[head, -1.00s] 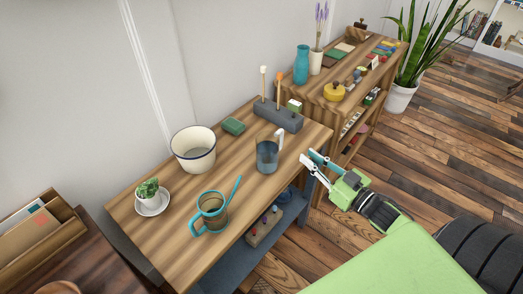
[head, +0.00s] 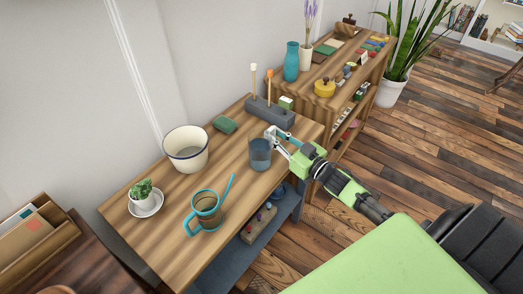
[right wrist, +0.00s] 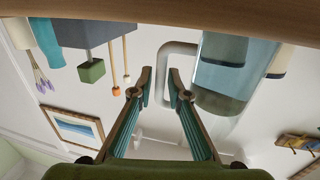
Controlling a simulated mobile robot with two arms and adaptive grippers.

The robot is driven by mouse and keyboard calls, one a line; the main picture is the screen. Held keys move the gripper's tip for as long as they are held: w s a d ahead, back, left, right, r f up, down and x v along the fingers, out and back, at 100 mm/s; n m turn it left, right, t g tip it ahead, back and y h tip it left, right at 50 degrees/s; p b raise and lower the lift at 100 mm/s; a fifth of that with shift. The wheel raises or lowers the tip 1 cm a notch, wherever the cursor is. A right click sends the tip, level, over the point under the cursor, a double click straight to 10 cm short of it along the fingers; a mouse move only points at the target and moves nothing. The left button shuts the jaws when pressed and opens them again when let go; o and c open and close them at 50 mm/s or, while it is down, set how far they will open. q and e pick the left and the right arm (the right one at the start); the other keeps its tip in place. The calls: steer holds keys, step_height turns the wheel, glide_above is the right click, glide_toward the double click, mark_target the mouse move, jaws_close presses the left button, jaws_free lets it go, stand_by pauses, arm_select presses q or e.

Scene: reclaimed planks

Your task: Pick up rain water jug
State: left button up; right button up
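The jug (head: 260,155), a see-through blue-grey vessel with a pale handle, stands upright on the plank table (head: 235,165) near its right edge. My right gripper (head: 275,140) is at the jug's handle side. In the right wrist view, which looks upside down, the jug (right wrist: 233,75) and its handle (right wrist: 163,80) show. The fingers of the right gripper (right wrist: 160,85) are apart, with the handle's upright bar seen between the tips; contact cannot be told. The gripper partly hides the handle in the head view. My left gripper is not in view.
A teal watering can (head: 207,210), a white pot (head: 186,150), a small potted plant (head: 145,197), a green block (head: 225,124) and a grey block with upright sticks (head: 268,112) share the table. A second shelf (head: 325,103) stands behind, right. Bare wood lies around the jug's front.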

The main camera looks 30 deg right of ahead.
steer(key=shift+w+a, duration=0.1)
steer(key=shift+w, duration=0.25)
steer(key=shift+c, duration=0.3)
jaws_close()
steer(key=shift+r, duration=0.1)
